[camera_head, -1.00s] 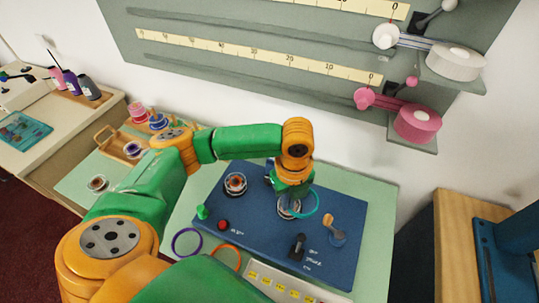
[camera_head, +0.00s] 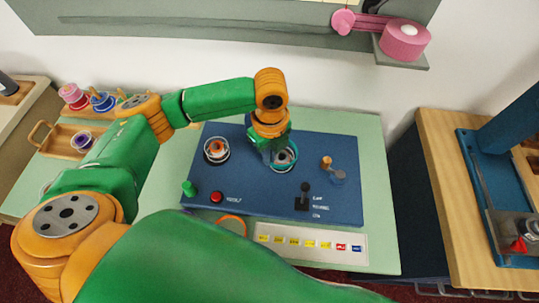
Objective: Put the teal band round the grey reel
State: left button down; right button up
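The grey reel (camera_head: 285,158) stands on the blue board right of its middle, partly hidden by my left gripper. The teal band (camera_head: 297,153) shows as a thin curve along the reel's right edge. Its left part is hidden by the gripper, so I cannot tell whether it goes all the way round. My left gripper (camera_head: 273,155) points down at the reel's left side, close to the band. Its fingertips are too small and covered to show whether they are open or shut. My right gripper is not in view.
The blue board (camera_head: 340,205) also carries a second reel (camera_head: 216,150), a red button (camera_head: 216,197), a green peg (camera_head: 189,188), a black lever (camera_head: 304,197) and an orange-topped crank (camera_head: 327,163). An orange band (camera_head: 232,219) lies at its front edge, partly behind my arm.

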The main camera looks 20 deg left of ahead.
pick_arm(q)
jog(key=shift+f, duration=0.4)
jog(key=shift+d+r, duration=0.15)
jog(key=shift+r, duration=0.05)
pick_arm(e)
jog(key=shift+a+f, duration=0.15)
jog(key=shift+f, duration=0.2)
pick_arm(q)
jog(key=shift+r+p, duration=0.1)
jog(key=shift+p, duration=0.5)
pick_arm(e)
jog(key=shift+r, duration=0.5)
pick_arm(q)
jog(key=shift+f, duration=0.7)
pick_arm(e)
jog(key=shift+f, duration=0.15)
pick_arm(q)
jog(key=c, duration=1)
grip_release()
